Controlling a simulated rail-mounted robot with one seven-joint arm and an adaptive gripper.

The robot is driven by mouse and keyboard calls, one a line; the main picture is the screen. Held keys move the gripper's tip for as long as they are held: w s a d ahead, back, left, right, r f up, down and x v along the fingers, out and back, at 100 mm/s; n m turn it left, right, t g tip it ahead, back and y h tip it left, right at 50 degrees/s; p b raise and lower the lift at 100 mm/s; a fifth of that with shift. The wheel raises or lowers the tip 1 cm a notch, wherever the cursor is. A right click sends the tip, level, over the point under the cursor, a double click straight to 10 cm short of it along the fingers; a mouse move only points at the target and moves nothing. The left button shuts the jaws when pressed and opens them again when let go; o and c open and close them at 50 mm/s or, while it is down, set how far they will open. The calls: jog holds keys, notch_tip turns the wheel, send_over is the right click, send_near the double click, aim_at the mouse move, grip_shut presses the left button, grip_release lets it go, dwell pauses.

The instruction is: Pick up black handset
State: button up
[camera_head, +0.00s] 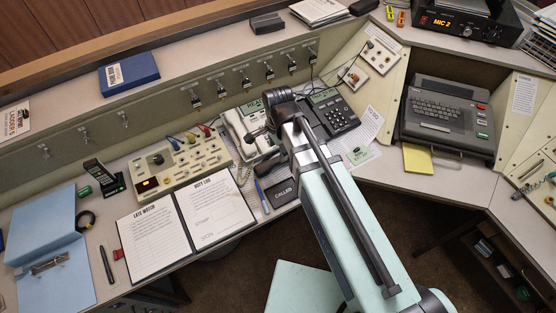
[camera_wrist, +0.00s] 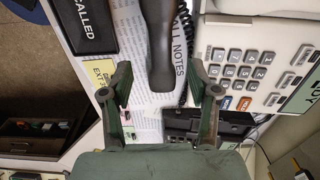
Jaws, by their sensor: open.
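The black handset (camera_wrist: 160,45) shows in the wrist view as a dark bar reaching down from the top edge, with a black coiled cord beside it. Its lower end lies in the picture between the tips of my gripper (camera_wrist: 158,88). The two fingers are apart, one on each side, and I see no contact; the height gap is hard to tell. In the head view, my gripper (camera_head: 277,108) is above the desk by the black phone (camera_head: 342,114). My arm partly covers the handset's area there.
A white phone keypad (camera_wrist: 247,70) is close right of the handset in the wrist view; the CALLED sign (camera_wrist: 92,22) is at left. In the head view, an open logbook (camera_head: 185,225), a switch panel (camera_head: 180,162) and a keyboard machine (camera_head: 445,115) stand around.

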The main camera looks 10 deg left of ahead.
aim_at(278, 159)
jog(key=shift+f+p, duration=1.35)
jog(key=shift+f, duration=2.45)
grip_shut()
